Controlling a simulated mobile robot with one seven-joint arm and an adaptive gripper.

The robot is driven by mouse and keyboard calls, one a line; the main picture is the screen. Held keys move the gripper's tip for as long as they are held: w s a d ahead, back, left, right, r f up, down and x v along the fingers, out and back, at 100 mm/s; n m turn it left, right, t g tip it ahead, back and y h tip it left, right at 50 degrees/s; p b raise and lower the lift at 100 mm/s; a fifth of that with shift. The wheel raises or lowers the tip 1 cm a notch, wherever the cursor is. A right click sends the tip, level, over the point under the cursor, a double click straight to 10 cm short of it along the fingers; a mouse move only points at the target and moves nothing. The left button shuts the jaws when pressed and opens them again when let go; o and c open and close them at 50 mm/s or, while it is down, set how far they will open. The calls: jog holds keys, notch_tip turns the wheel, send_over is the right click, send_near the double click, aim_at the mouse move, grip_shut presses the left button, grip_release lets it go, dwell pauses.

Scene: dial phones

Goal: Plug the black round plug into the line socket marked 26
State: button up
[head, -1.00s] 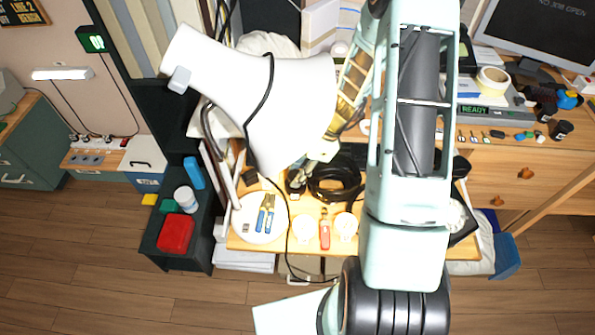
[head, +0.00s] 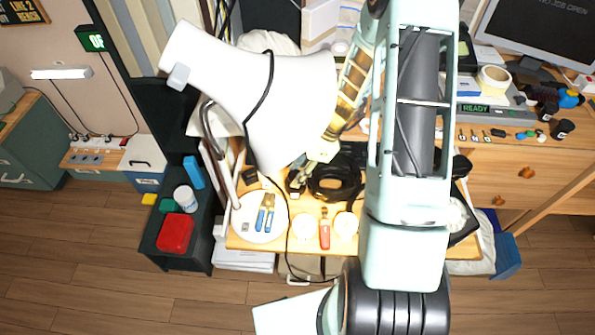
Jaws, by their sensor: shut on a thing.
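My gripper (head: 308,172) is small in the head view and partly covered by a large white rounded body (head: 230,80) above and left of it. It is shut on a small dark thing over the wooden bench, just left of a black coil of cable (head: 334,182). I cannot tell the held thing's shape or whether it is the black round plug. A thin black cable (head: 268,75) runs across the white body and down past the bench's front edge. The line socket marked 26 cannot be made out.
A white plate (head: 245,227) with blue-handled pliers (head: 265,210), a red-handled tool (head: 325,232) and two pale round pieces stand along the bench front. A dark shelf with a red box (head: 176,232) is at left. My arm covers the bench's right part.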

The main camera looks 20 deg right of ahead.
jog(key=shift+f, duration=0.4)
jog(key=o, duration=1.1)
jog(key=shift+r, duration=0.15)
jog(key=v, duration=1.1)
jog(key=shift+d+r, duration=0.15)
jog(key=shift+r, duration=0.25)
